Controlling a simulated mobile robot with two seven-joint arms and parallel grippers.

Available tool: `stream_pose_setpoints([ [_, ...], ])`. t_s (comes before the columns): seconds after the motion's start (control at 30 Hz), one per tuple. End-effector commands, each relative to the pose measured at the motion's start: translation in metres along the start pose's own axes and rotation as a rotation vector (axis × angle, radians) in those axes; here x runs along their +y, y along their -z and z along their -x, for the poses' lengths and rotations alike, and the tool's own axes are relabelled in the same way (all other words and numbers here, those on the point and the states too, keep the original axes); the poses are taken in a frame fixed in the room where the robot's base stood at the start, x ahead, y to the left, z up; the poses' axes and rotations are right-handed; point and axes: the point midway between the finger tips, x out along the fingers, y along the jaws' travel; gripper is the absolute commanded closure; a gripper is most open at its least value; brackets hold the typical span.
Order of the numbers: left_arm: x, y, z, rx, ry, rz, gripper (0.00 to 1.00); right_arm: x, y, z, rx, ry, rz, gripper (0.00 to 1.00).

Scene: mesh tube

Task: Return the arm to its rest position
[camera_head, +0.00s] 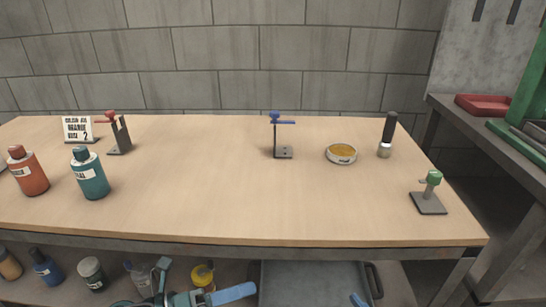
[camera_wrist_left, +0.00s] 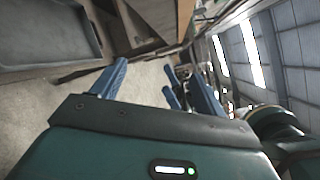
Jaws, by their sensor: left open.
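My left gripper (camera_head: 232,293) shows at the bottom edge of the head view, below and in front of the workbench's front edge. One blue finger is clear there, beside teal parts of my arm. In the left wrist view its blue fingers (camera_wrist_left: 160,72) stand apart, with no object between them, above a pale floor. A small blue tip (camera_head: 358,300) shows at the bottom of the head view; it may be part of my right gripper, but too little shows to tell its state.
The wooden workbench (camera_head: 210,190) holds a teal bottle (camera_head: 91,175), a red bottle (camera_head: 28,172), a red-topped stand (camera_head: 119,135), a blue-topped stand (camera_head: 282,150), a round dish (camera_head: 341,154), a black-handled tool (camera_head: 388,135) and a green-topped stand (camera_head: 430,195). Bottles and a grey tray (camera_head: 310,280) sit below.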

Motion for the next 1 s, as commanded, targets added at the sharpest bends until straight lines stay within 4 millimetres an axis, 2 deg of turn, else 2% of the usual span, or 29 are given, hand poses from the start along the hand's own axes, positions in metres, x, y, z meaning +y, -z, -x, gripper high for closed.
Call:
stream_pose_setpoints([
  [0.03,-0.035,-0.024,0.0,-0.121,0.021,0.168,0.27,0.003,0.024,0.005,-0.04,-0.008,-0.01,0.23],
  [0.1,-0.052,-0.047,0.006,-0.291,0.041,0.411,0.27,0.007,0.031,0.008,-0.096,-0.017,-0.022,0.23],
  [0.2,-0.064,-0.07,0.023,-0.524,0.052,0.772,0.27,0.011,0.04,0.015,-0.176,-0.03,-0.041,0.23],
  [0.27,-0.066,-0.076,0.036,-0.659,0.052,0.995,0.27,0.013,0.046,0.019,-0.223,-0.038,-0.054,0.23],
  [0.37,-0.064,-0.071,0.059,-0.872,0.038,1.366,0.27,0.017,0.055,0.028,-0.301,-0.049,-0.074,0.23],
  [0.53,-0.065,-0.031,0.089,-1.145,-0.004,1.887,0.27,0.02,0.063,0.043,-0.409,-0.065,-0.105,0.23],
  [0.6,-0.068,-0.014,0.096,-1.217,-0.019,2.032,0.27,0.02,0.064,0.047,-0.438,-0.069,-0.114,0.23],
  [0.73,-0.07,0.007,0.101,-1.287,-0.039,2.186,0.27,0.021,0.061,0.051,-0.469,-0.073,-0.123,0.23],
  [1.0,-0.07,0.01,0.102,-1.297,-0.042,2.209,0.27,0.021,0.06,0.051,-0.473,-0.073,-0.124,0.23],
])
